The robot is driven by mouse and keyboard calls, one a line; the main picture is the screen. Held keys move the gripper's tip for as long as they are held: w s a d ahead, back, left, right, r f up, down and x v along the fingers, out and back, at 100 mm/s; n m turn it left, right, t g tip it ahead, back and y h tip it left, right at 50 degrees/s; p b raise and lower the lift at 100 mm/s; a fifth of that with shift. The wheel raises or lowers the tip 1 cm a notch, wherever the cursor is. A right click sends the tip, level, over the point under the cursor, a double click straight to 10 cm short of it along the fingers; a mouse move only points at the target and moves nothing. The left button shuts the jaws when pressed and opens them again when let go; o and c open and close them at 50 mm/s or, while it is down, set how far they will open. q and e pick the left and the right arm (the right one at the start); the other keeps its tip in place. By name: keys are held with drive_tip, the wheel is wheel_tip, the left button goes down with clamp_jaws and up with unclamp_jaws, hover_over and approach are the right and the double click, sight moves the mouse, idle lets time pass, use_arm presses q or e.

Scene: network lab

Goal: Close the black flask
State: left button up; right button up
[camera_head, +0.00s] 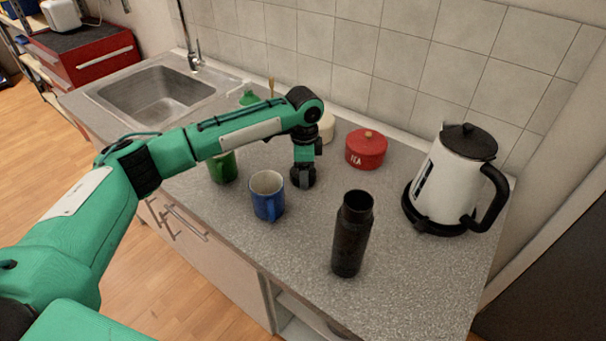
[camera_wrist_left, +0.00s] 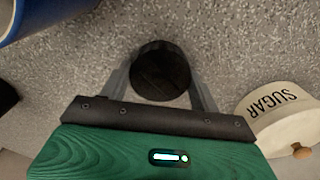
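The black flask (camera_head: 352,235) stands upright on the counter with an open top. My left gripper (camera_head: 303,180) points down behind and to the left of it, next to the blue mug. In the left wrist view, a round black lid (camera_wrist_left: 160,72) lies between the two fingers of my left gripper (camera_wrist_left: 160,80). The fingers are on either side of the lid, very close to it. I cannot tell whether they press on it or whether it rests on the counter. My right gripper is not in view.
A blue mug (camera_head: 267,197) and a green mug (camera_head: 223,168) stand left of the gripper. A red tea pot with lid (camera_head: 366,150) and a white kettle (camera_head: 455,180) are to the right. The sugar jar (camera_wrist_left: 285,118) is close by. The counter's front right is clear.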

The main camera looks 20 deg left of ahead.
use_arm(q)
drive_tip(key=c, duration=0.3)
drive_tip(key=shift+c, duration=0.5)
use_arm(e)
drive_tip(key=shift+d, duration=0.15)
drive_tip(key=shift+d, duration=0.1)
use_arm(q)
drive_tip(key=shift+r, duration=0.1)
drive_tip(key=shift+r, duration=0.55)
wheel_tip(320, 180, up, 19)
drive_tip(key=b, duration=0.1)
drive_tip(key=shift+b, duration=0.4)
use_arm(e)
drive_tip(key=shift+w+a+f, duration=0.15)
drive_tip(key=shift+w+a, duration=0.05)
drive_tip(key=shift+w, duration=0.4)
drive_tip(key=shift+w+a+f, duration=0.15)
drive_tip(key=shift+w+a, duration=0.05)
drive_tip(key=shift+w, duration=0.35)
use_arm(q)
drive_tip(key=shift+f, duration=0.15)
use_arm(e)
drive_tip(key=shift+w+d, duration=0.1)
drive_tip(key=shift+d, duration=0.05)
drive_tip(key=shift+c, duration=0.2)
